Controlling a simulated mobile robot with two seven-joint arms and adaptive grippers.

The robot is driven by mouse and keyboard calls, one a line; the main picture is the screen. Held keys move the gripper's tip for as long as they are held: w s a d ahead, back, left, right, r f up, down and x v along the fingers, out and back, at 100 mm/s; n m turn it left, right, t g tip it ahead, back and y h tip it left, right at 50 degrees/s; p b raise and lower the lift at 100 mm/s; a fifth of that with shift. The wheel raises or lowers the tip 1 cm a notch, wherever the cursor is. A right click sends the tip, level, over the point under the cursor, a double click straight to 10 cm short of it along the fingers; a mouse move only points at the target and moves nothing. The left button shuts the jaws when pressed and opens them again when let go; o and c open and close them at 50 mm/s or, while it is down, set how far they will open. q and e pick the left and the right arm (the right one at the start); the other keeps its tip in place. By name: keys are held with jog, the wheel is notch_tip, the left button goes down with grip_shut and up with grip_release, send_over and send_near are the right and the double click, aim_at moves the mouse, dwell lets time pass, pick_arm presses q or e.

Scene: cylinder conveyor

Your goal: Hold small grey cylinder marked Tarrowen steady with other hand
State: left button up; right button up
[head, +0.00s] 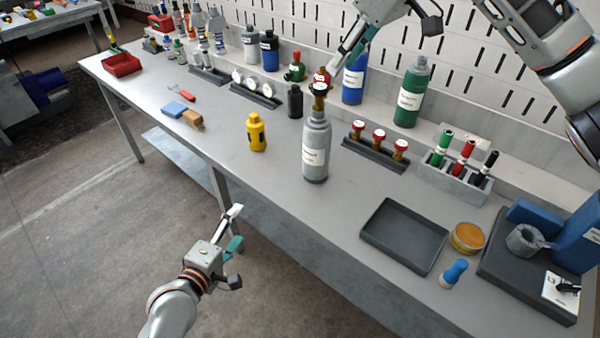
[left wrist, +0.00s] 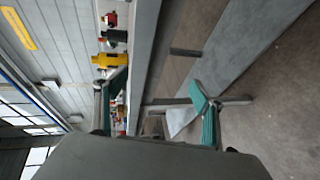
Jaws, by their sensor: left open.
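A small grey cylinder (head: 316,152) stands upright near the front edge of the bench in the head view. Its white label is too small to read surely.
A yellow cylinder (head: 256,133) stands left of the grey one, with a small black cylinder (head: 295,101) behind. A rack of red-topped gauges (head: 374,155) is to the right. An empty dark tray (head: 404,236) lies at the front right.

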aim_at(309, 165)
pick_arm(q)
jog(key=w+r+n+t, duration=0.3)
jog(key=w+r+n, duration=0.5)
jog(key=r+n, duration=0.1)
jog(key=w+d+n+h, duration=0.1)
jog(key=d+n, duration=0.1)
jog(key=d, duration=0.3)
jog(key=d+n+g+h, duration=0.1)
jog(key=d+n+h, duration=0.1)
jog(key=d, duration=0.3)
jog(key=w+d+r+n+g+h, duration=0.1)
jog(key=d+n+h, duration=0.1)
jog(key=d, duration=0.3)
jog(key=shift+w+d, duration=0.25)
jog(key=shift+w, duration=0.05)
jog(key=shift+w+d+h, duration=0.15)
jog(key=shift+d+h, duration=0.15)
jog(key=shift+h, duration=0.1)
jog(key=shift+x, duration=3.65)
